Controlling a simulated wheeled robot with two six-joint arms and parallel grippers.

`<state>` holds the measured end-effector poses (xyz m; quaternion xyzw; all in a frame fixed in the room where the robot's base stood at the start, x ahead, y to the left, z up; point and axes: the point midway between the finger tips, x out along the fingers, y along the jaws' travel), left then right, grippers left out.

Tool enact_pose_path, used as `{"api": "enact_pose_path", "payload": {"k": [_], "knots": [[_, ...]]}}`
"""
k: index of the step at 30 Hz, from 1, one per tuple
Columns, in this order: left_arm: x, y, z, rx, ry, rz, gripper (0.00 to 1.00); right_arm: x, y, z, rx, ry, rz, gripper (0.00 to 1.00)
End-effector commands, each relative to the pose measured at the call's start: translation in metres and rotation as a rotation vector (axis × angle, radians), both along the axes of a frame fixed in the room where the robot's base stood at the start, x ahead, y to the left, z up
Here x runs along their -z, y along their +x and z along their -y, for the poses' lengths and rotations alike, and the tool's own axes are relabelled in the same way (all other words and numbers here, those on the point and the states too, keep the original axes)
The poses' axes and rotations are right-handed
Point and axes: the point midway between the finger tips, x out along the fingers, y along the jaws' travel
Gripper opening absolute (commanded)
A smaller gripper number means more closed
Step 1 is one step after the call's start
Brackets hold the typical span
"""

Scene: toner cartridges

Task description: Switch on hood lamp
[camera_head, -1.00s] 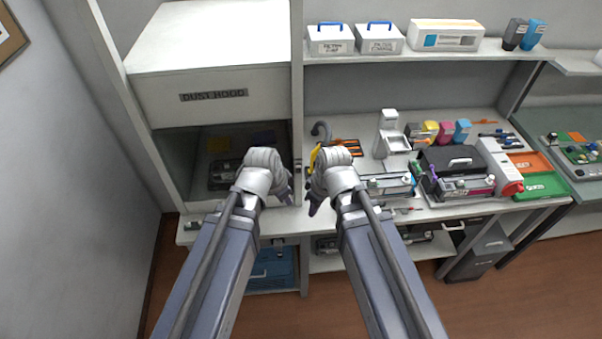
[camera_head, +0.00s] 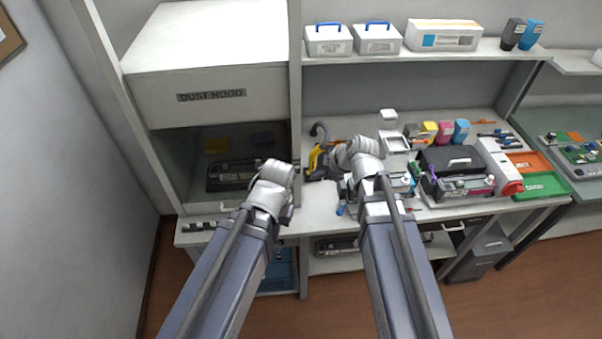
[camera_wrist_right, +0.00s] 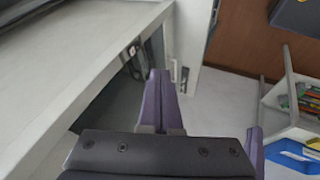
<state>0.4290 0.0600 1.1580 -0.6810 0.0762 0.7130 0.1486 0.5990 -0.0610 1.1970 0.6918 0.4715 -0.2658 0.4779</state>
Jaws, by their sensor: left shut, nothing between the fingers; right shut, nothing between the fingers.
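The dust hood (camera_head: 211,96) is a white, labelled box at the left in the head view. Its open bay (camera_head: 190,150) is dim and holds a dark cartridge unit (camera_head: 228,176). I cannot clearly make out a lamp or its switch. My left gripper (camera_head: 287,213) is shut and empty, low in front of the hood's right post (camera_head: 296,110), partly hidden by its own wrist. My right gripper is over the bench right of that post; its fingers are mostly hidden in the head view. In the right wrist view its purple fingers (camera_wrist_right: 159,80) are shut, with nothing between them.
Right of the post, the bench holds a yellow tool (camera_head: 314,160), a black printer (camera_head: 450,160) and coloured cartridges (camera_head: 445,130). White boxes (camera_head: 329,41) stand on the shelf above. A blue crate (camera_head: 275,270) sits below the bench. Open floor (camera_head: 480,300) lies in front.

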Motion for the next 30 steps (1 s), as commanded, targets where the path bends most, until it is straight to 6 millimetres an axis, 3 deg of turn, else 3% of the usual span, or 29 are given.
{"api": "enact_pose_path", "payload": {"k": [11, 28, 30], "knots": [[0.014, 0.000, 0.000, 0.001, -0.002, 0.001, 0.00, 0.014, 0.006, -0.005, 0.000, 0.000, -0.001, 0.00], [0.090, 0.001, 0.000, 0.005, -0.001, 0.003, 0.00, 0.091, 0.043, -0.041, 0.000, 0.000, -0.002, 0.00], [0.085, 0.001, 0.000, 0.006, 0.000, 0.003, 0.00, 0.085, 0.059, -0.042, 0.002, 0.000, -0.002, 0.00]]}}
